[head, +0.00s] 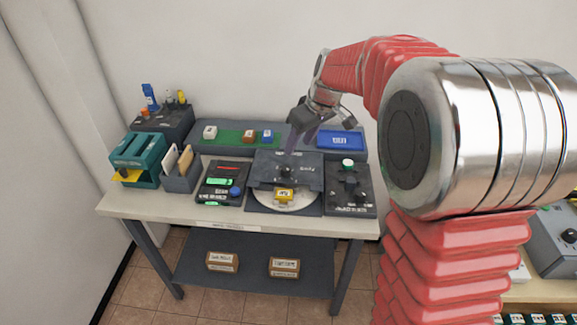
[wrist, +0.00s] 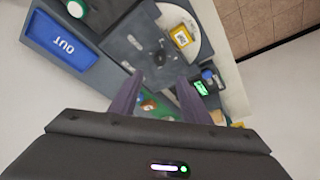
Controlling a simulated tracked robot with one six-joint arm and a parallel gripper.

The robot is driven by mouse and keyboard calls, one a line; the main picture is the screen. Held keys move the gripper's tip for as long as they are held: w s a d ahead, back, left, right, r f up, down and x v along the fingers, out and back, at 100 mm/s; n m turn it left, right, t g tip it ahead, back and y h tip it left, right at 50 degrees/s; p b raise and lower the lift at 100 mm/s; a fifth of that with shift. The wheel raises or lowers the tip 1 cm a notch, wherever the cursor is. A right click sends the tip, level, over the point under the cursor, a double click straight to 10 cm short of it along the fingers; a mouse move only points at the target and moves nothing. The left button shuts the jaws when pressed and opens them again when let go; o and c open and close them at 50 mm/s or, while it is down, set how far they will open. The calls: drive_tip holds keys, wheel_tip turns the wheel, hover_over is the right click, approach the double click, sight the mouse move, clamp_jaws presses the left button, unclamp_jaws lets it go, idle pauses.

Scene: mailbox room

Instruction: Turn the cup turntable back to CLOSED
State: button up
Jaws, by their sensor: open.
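The cup turntable (head: 262,203) is a pale round disc in a dark grey housing at the front middle of the table. A dark cover panel (head: 268,160) hides its rear part. A yellow labelled piece (head: 285,195) sits on the disc's exposed front. A dark knob (head: 287,172) stands on the panel. The wrist view shows the disc (wrist: 206,48), the panel (wrist: 126,45) and the yellow piece (wrist: 181,36). My gripper (head: 291,150) is above the rear of the housing, apart from the yellow piece. Its two fingers (wrist: 158,84) are spread, with nothing between them. I cannot read an OPEN or CLOSED marking.
A dark panel with a green-topped button (head: 347,163) is right of the turntable. A box with green displays (head: 220,183) is left. Behind are a green strip with small blocks (head: 230,136) and a blue OUT tray (head: 340,140). A teal rack (head: 137,158) stands far left.

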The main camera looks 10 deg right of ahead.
sight(286, 168)
drive_tip(key=x, duration=1.3)
drive_tip(key=shift+w+a+f, duration=0.1)
drive_tip(key=shift+w+f, duration=0.05)
drive_tip(key=shift+f, duration=0.2)
drive_tip(key=shift+c, duration=0.5)
clamp_jaws()
drive_tip(key=shift+d, duration=0.25)
drive_tip(key=shift+a, duration=0.35)
